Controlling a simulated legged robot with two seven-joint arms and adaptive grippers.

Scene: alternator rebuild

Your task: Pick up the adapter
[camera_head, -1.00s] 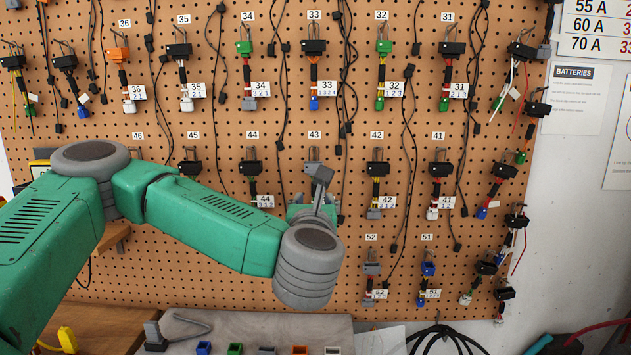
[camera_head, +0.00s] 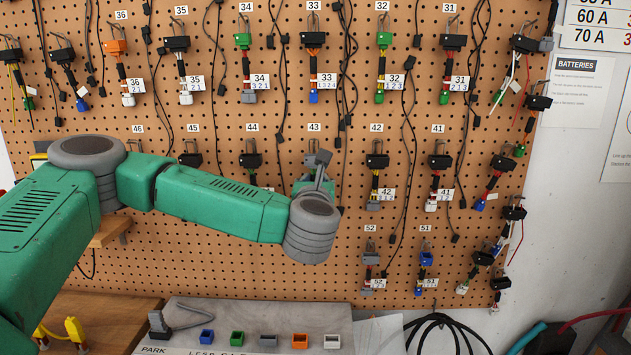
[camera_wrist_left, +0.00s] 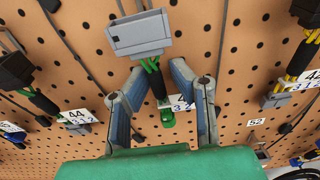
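A grey adapter (camera_wrist_left: 138,35) with green-yellow wires and a green end plug (camera_wrist_left: 168,117) hangs on the pegboard, seen in the left wrist view. A white number tag is on its wires. My left gripper (camera_wrist_left: 160,72) has its two fingers on either side of the wires below the grey block, with a gap still between the fingertips. In the head view my left gripper (camera_head: 317,185) is at the board below the 43 label (camera_head: 314,127). There my wrist and hand hide most of the adapter and the fingers. My right gripper is not in view.
The pegboard (camera_head: 345,205) holds several other adapters and hanging cables close around, such as the one under label 42 (camera_head: 376,162) and one tagged 44 (camera_wrist_left: 75,116). Below, a grey panel (camera_head: 270,318) with coloured sockets lies on the bench. Black cables lie at lower right.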

